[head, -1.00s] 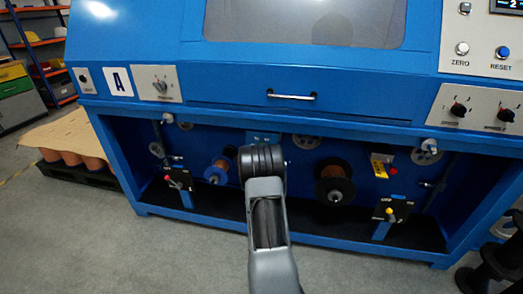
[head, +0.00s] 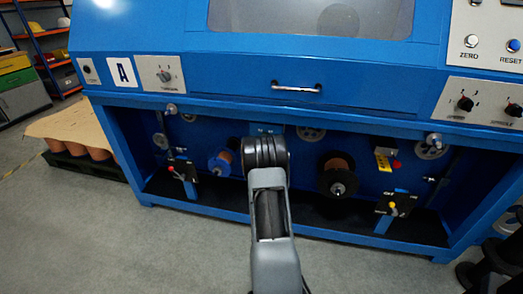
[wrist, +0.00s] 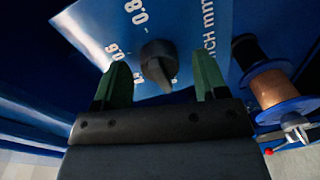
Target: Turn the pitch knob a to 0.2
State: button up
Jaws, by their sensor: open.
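The pitch knob (wrist: 158,62) is a dark round knob on a pale plate (wrist: 185,25) lettered "...TCH mm" in the wrist view. Numbers that read 0.8 and 0.6 upside down stand left of it, and a partly covered mark lies below left. Which value the knob points at cannot be told. My gripper (wrist: 162,85) is open, its two green fingers apart, one on each side of the knob's lower part. Contact with the knob is not visible. In the head view my arm hides the gripper, and this knob cannot be identified there.
A copper spool with a blue flange (wrist: 292,108) and a metal fitting with a red ball (wrist: 268,151) lie right of the plate. In the head view, the blue machine holds a dark spool (head: 337,172) and a drawer handle (head: 296,88).

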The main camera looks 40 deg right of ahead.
jog(key=f+p+v, duration=0.1)
jog(key=p+v, duration=0.1)
jog(key=v, duration=1.1)
jog(key=shift+r, duration=0.45)
jog(key=shift+a, duration=0.1)
